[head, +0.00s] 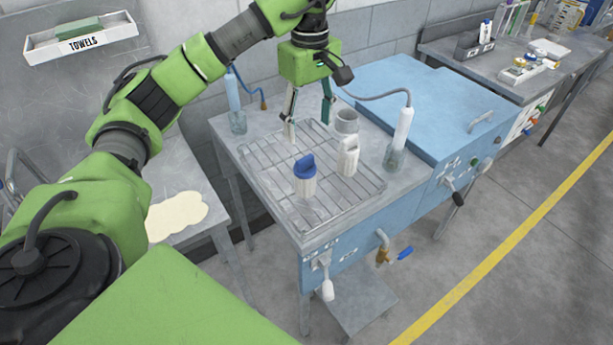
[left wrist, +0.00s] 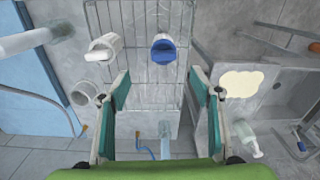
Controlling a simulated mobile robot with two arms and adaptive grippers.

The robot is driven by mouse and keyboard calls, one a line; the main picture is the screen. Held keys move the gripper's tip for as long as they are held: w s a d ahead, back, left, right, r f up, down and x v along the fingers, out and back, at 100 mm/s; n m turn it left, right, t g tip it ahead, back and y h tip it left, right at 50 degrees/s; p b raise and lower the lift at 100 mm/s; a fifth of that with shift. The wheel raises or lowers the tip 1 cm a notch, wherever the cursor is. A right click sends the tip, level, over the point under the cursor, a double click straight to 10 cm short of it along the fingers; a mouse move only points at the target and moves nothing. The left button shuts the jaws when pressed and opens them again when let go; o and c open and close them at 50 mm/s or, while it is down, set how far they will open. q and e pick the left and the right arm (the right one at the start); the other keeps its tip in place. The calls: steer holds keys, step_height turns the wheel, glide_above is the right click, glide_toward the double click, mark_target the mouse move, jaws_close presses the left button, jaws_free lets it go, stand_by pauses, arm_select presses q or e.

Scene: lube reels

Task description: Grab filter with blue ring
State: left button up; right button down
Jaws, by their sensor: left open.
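The filter with the blue ring (head: 305,178) is a white cylinder with a blue top, standing on the wire rack at the front of the blue-sided bench. It also shows in the left wrist view (left wrist: 163,48), beyond and between my fingers. My left gripper (head: 309,112) is open and empty, pointing down over the back of the rack, behind the filter and apart from it. In the left wrist view its green-padded fingers (left wrist: 160,82) are spread wide. My right gripper is in no view.
A plain white filter (head: 348,157) stands right of the blue one, with a grey-white cup (head: 346,121) behind it. Bottles with hoses stand at the left (head: 234,103) and right (head: 400,138) of the wire rack (head: 260,163). A towels tray (head: 82,38) hangs on the wall.

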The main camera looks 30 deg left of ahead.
mark_target(304, 158)
arm_select(q)
step_height(304, 158, down, 6)
steer(key=shift+f+p, duration=0.2)
steer(key=shift+p, duration=0.55)
steer(key=f+p, duration=0.2)
steer(key=f, duration=0.1)
steer(key=f+p, duration=0.1)
steer(key=shift+s+a+f, duration=0.25)
steer(key=shift+s+a, duration=0.05)
steer(key=shift+s, duration=0.1)
steer(key=shift+f, duration=0.4)
steer(key=shift+w, duration=0.1)
steer(key=c, duration=1.6)
steer(key=shift+o, duration=0.2)
